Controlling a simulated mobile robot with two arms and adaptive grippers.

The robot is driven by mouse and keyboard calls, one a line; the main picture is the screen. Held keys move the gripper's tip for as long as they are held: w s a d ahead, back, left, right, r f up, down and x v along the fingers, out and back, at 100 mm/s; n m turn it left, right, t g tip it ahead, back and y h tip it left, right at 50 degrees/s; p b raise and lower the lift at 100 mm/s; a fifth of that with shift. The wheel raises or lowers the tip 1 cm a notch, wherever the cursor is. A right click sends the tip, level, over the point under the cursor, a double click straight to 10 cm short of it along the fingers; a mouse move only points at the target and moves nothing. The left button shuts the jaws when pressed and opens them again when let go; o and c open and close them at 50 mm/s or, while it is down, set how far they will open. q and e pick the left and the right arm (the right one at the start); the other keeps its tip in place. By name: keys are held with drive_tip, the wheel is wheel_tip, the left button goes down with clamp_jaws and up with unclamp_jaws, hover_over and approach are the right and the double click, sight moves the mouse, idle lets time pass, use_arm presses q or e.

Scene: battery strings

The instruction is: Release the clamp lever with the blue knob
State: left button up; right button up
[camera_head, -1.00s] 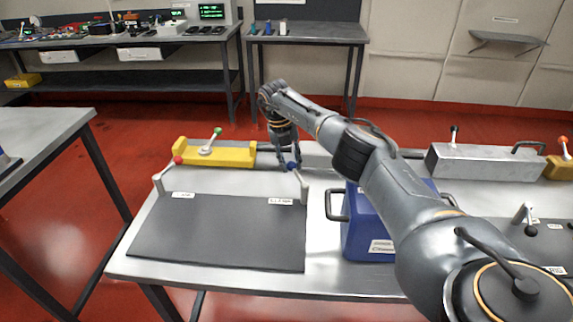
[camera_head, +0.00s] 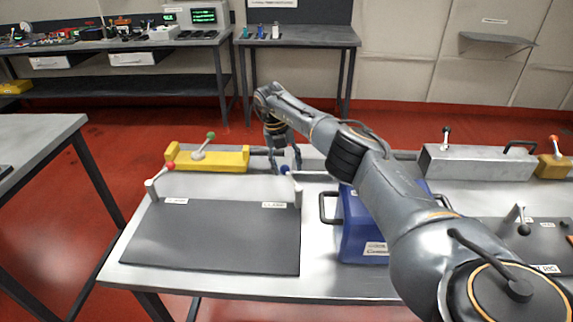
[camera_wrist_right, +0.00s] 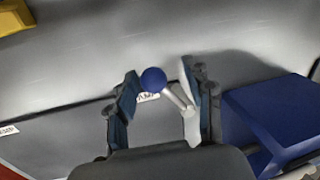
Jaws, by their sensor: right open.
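The clamp lever with the blue knob (camera_head: 285,170) stands at the back right corner of a dark plate (camera_head: 215,238) on the table. Its grey arm (camera_head: 297,190) rises from the plate's corner. My right gripper (camera_head: 285,165) is open at the blue knob, with its fingers pointing down. In the right wrist view the blue knob (camera_wrist_right: 153,79) and its pale lever arm (camera_wrist_right: 180,102) lie between the two spread fingers (camera_wrist_right: 160,88). The knob looks nearer the left finger; I cannot tell whether they touch. My left gripper is not in view.
A lever with a red knob (camera_head: 170,166) stands at the plate's back left corner. Behind it is a yellow block (camera_head: 225,160) with a green-knobbed lever (camera_head: 210,136). A blue box (camera_head: 362,235) with handles stands right of the plate, under my right arm.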

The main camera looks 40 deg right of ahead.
drive_tip(key=shift+w+a+r, duration=0.15)
drive_tip(key=shift+a+r, duration=0.1)
drive_tip(key=shift+r, duration=0.25)
wheel_tip(320, 180, up, 11)
drive_tip(key=a, duration=0.1)
drive_tip(key=shift+w+a, duration=0.2)
drive_tip(key=shift+w, duration=0.25)
drive_tip(key=shift+f, duration=0.2)
